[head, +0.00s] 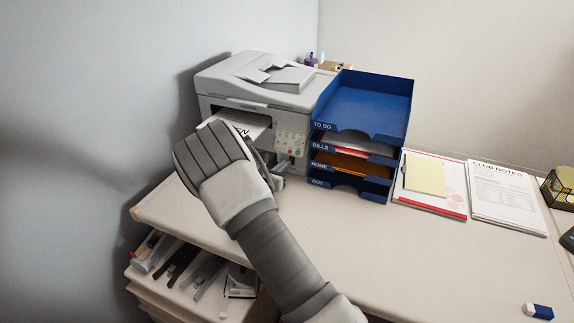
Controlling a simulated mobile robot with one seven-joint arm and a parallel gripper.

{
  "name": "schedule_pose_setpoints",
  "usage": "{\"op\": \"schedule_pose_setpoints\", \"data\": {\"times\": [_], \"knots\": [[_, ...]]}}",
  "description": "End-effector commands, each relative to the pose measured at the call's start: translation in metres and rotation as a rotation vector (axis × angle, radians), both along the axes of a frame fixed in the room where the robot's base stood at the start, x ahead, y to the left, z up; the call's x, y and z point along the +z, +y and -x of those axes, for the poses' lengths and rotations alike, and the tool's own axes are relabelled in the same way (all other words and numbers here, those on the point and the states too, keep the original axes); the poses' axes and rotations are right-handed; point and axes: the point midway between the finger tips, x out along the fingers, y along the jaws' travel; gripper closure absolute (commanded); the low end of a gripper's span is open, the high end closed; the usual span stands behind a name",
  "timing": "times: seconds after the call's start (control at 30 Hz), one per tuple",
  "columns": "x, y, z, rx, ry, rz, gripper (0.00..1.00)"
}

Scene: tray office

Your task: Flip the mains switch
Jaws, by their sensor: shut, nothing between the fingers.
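The grey and white printer (256,75) stands at the back left of the desk. A control panel (291,143) with small coloured buttons shows on its front right. I cannot make out a mains switch; part of the printer's front is hidden behind my arm. My gripper (277,172) is in front of the printer's lower right front, below the control panel. Its fingers are small and partly hidden by my wrist; they are shut with nothing between them. I cannot tell whether they touch the printer.
A blue stacked letter tray (404,98) stands right of the printer, close to my gripper. A clipboard (410,196), a notes sheet (507,203) and an eraser (538,312) lie further right. The desk's middle is clear.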

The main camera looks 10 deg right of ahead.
Motion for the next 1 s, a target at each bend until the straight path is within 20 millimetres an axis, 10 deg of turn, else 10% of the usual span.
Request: {"op": "schedule_pose_setpoints", "data": {"times": [0.6,1.0], "knots": [[0.041,0.058,0.066,-0.002,-0.001,-0.001,1.00],[0.045,0.065,0.076,-0.003,-0.001,-0.001,1.00]]}}
